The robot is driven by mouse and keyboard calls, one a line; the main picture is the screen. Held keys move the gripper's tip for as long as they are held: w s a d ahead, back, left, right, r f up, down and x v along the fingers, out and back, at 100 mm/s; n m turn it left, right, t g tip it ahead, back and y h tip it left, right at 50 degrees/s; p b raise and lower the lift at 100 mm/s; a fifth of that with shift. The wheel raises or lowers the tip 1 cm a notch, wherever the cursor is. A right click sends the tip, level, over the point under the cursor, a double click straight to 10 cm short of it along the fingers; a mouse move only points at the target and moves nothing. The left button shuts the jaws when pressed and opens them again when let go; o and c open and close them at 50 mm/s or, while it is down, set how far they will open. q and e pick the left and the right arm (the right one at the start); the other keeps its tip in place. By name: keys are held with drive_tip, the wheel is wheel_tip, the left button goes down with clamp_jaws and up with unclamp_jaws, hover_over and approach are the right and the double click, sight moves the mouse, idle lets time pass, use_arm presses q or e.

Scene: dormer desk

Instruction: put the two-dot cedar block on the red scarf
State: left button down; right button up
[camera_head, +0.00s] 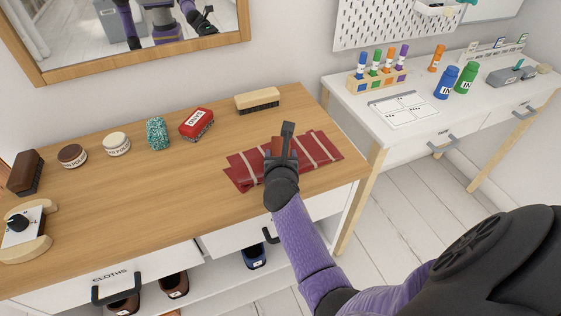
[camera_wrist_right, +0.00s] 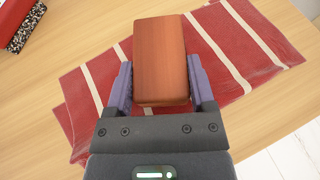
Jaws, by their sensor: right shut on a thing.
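The red scarf (camera_head: 322,148) with pale stripes lies on the right front part of the wooden desk top. My right gripper (camera_head: 284,152) is over the scarf and hides part of it. In the right wrist view its purple fingers are shut on a reddish-brown cedar block (camera_wrist_right: 160,62), one finger on each side. The scarf (camera_wrist_right: 98,108) shows around and beneath the block in that view. I cannot tell whether the block touches the scarf. No dots show on the block's visible face. My left gripper is not in view on the desk.
On the wooden desk (camera_head: 130,190) stand a red tin (camera_head: 197,123), a teal speckled block (camera_head: 157,133), round polish tins (camera_head: 117,144), and brushes (camera_head: 257,100). A white table (camera_head: 440,100) with bottles and a marker rack stands right. Bare wood lies left of the scarf.

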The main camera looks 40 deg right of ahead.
drive_tip(key=shift+f, duration=0.4)
drive_tip(key=shift+s+f, duration=0.1)
drive_tip(key=shift+f, duration=0.25)
clamp_jaws()
drive_tip(key=o, duration=1)
unclamp_jaws()
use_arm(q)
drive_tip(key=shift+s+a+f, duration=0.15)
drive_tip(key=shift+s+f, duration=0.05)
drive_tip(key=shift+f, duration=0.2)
use_arm(e)
drive_tip(key=shift+o, duration=1.1)
drive_tip(key=shift+r, duration=0.1)
